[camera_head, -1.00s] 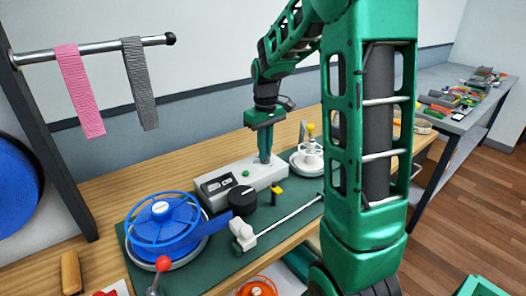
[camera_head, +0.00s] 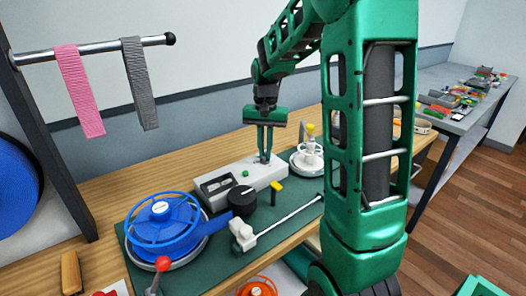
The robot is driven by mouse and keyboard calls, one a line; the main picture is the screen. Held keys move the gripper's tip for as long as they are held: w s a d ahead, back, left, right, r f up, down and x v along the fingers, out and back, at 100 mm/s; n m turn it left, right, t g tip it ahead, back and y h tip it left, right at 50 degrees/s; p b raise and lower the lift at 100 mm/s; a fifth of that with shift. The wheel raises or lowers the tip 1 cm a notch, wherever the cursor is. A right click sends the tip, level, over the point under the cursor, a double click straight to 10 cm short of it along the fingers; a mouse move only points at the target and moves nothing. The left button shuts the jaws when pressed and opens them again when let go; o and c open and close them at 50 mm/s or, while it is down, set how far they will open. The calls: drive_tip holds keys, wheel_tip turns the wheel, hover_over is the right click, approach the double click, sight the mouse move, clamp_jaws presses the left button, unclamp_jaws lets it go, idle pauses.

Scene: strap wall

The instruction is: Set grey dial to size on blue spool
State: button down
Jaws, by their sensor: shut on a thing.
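The blue spool (camera_head: 165,238) sits on a round metal plate at the left of the green mat. Its white hub (camera_head: 160,208) bears a mark too small to read. A long light grey box (camera_head: 229,187) stands behind the mat's middle, with a dark display window (camera_head: 216,184) and a green button (camera_head: 245,173). My gripper (camera_head: 263,160) points down at the box's right end. Its fingertips are closed on a small dial there, mostly hidden by the fingers. The dial's setting cannot be read.
A black knob (camera_head: 242,200), a yellow-topped piece (camera_head: 277,190) and a white clamp with a thin rod (camera_head: 243,236) are in front of the box. A white spool (camera_head: 308,157) stands right. A red-knobbed lever (camera_head: 162,264) is at the front left. Pink (camera_head: 80,92) and grey straps (camera_head: 140,84) hang behind.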

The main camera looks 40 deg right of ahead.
drive_tip(key=shift+w+r+m, duration=0.15)
drive_tip(key=shift+w+m, duration=0.05)
drive_tip(key=shift+m, duration=0.9)
drive_tip(key=c, duration=2)
unclamp_jaws()
drive_tip(key=shift+o, duration=0.8)
drive_tip(key=shift+s, duration=0.1)
wheel_tip(320, 180, up, 11)
drive_tip(key=shift+f, duration=0.2)
